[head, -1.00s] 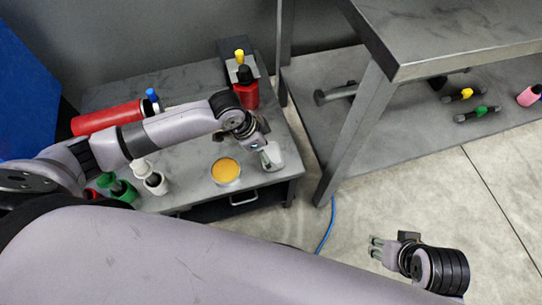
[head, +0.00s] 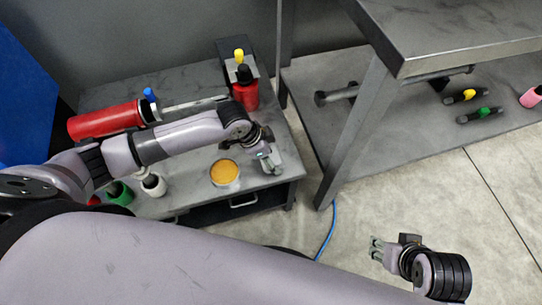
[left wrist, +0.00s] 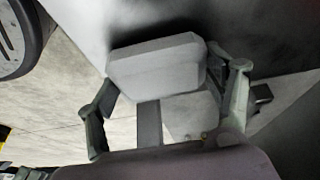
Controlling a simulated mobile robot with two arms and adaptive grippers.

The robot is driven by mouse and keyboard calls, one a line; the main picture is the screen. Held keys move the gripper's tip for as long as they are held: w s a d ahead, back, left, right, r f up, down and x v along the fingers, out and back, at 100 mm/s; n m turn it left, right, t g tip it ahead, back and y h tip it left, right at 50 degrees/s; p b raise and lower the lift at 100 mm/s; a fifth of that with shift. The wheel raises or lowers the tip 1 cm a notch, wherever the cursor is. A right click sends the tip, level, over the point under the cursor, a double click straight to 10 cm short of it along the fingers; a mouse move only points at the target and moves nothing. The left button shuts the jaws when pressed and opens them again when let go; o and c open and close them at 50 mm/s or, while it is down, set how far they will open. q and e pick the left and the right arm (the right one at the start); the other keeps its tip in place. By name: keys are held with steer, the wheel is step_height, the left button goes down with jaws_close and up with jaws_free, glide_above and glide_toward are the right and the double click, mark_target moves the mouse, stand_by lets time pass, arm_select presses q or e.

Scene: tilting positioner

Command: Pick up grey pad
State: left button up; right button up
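The grey pad (head: 274,166) is a pale block near the front right corner of the low grey table. In the left wrist view the pad (left wrist: 155,62) fills the space between the two fingers. My left gripper (head: 268,162) is down at the pad, with a finger on either side of it. Its fingers are spread wide in the left wrist view (left wrist: 165,80); I cannot tell whether they touch the pad. My right gripper (head: 376,248) is empty over the floor at the lower right, its fingers apart.
A round tin with orange contents (head: 224,172) stands just left of the pad. Red bottle (head: 246,94), red cylinder (head: 102,121), white bottle (head: 153,185) and green bottle (head: 120,193) stand or lie on the table. A larger workbench (head: 450,40) rises at the right.

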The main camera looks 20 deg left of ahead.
arm_select(q)
steer(key=c, duration=0.7)
steer(key=shift+r, duration=0.1)
steer(key=shift+r, duration=0.3)
step_height(320, 180, up, 6)
steer(key=p, duration=0.2)
steer(key=shift+f+p, duration=0.1)
steer(key=shift+p, duration=0.2)
step_height(320, 180, up, 13)
steer(key=p, duration=0.3)
steer(key=shift+r+p, duration=0.2)
steer(key=shift+p, duration=0.1)
arm_select(e)
step_height(320, 180, down, 12)
steer(key=g, duration=0.1)
steer(key=shift+f, duration=0.15)
steer(key=shift+w, duration=0.1)
